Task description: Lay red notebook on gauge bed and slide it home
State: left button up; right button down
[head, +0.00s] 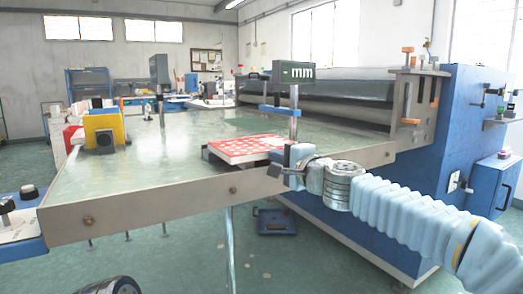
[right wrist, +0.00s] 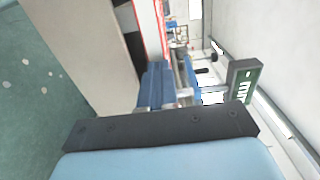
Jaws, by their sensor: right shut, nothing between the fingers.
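The red notebook (head: 248,147), with a pale pattern on its cover, lies flat near the front edge of the gauge bed (head: 130,180). Its right end is by the blue foot under the gauge post. The gauge, with a dark green "mm" display (head: 294,72), stands behind it; the display also shows in the right wrist view (right wrist: 243,84). My right gripper (head: 287,164) is shut and empty at the front edge, just right of the notebook; I cannot tell whether they touch. In the right wrist view a red strip (right wrist: 163,28) shows beyond the fingers (right wrist: 156,86). My left gripper is out of view.
A yellow and blue block (head: 104,130) stands at the bed's left. A second dark post (head: 160,75) stands at the back. Rollers (head: 320,108) and a large blue machine (head: 460,150) fill the right. The bed's left middle is clear.

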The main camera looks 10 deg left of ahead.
jog(key=shift+w+a, duration=0.4)
jog(key=shift+w, duration=0.15)
jog(key=b+v, duration=0.1)
jog(key=v, duration=0.5)
jog(key=shift+b, duration=0.4)
